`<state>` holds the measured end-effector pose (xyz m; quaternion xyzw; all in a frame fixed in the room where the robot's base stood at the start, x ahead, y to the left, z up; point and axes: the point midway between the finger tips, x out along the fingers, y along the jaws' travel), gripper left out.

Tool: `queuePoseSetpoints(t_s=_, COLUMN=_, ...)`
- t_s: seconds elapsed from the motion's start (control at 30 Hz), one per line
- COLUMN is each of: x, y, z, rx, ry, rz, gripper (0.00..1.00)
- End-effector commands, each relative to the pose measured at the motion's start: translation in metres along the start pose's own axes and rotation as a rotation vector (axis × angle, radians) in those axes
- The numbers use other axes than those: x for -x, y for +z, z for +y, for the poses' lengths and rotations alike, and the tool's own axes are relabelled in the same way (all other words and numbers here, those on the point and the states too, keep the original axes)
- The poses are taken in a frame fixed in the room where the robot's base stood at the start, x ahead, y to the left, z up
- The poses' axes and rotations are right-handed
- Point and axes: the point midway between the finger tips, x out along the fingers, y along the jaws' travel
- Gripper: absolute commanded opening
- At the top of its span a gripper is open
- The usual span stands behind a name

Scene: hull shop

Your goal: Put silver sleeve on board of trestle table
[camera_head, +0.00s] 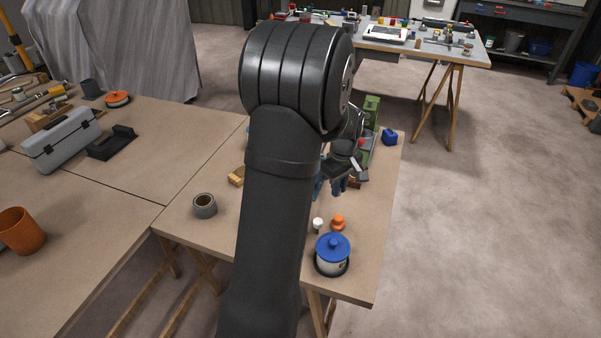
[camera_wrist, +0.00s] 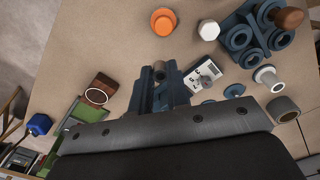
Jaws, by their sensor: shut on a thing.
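My gripper (camera_wrist: 160,86) has its two blue-grey fingers shut on a small metallic cylinder, which looks like the silver sleeve (camera_wrist: 159,69); its open end shows between the fingertips. In the head view my gripper (camera_head: 331,187) is over the right part of the near trestle table (camera_head: 185,222), partly behind my arm, and the sleeve cannot be made out there. Its height above the board is hard to tell. Another trestle table (camera_head: 466,58) with a grey top stands at the back, well apart from my gripper.
Near my gripper are an orange knob-like piece (camera_wrist: 163,21), a white cap (camera_wrist: 208,30), a blue rack (camera_wrist: 240,42), a grey ring (camera_wrist: 283,108) and a green case (camera_wrist: 88,112). A blue-lidded pot (camera_head: 333,255) stands at the front. Board around the tape roll (camera_head: 204,206) is clear.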

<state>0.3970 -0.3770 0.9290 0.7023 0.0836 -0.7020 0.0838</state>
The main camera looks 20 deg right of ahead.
Motion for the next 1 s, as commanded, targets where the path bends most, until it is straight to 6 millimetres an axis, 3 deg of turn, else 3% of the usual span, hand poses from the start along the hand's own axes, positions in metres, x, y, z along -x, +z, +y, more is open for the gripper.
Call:
queuePoseSetpoints(t_s=0.03, x=0.000, y=0.022, z=0.012, rx=-0.044, ry=0.000, rz=0.000, gripper=0.00)
queuePoseSetpoints(t_s=0.3, x=0.000, y=0.124, z=0.051, rx=-0.234, ry=0.000, rz=0.000, gripper=0.00)
queuePoseSetpoints(t_s=0.5, x=0.000, y=0.173, z=0.061, rx=-0.321, ry=0.000, rz=0.000, gripper=0.00)
queuePoseSetpoints(t_s=0.63, x=0.000, y=0.186, z=0.064, rx=-0.345, ry=0.000, rz=0.000, gripper=0.00)
queuePoseSetpoints(t_s=0.77, x=-0.001, y=0.187, z=0.064, rx=-0.350, ry=0.000, rz=0.000, gripper=0.00)
queuePoseSetpoints(t_s=0.87, x=-0.008, y=0.175, z=0.066, rx=-0.347, ry=-0.001, rz=-0.001, gripper=0.00)
queuePoseSetpoints(t_s=1.0, x=-0.027, y=0.145, z=0.070, rx=-0.344, ry=-0.003, rz=-0.001, gripper=0.00)
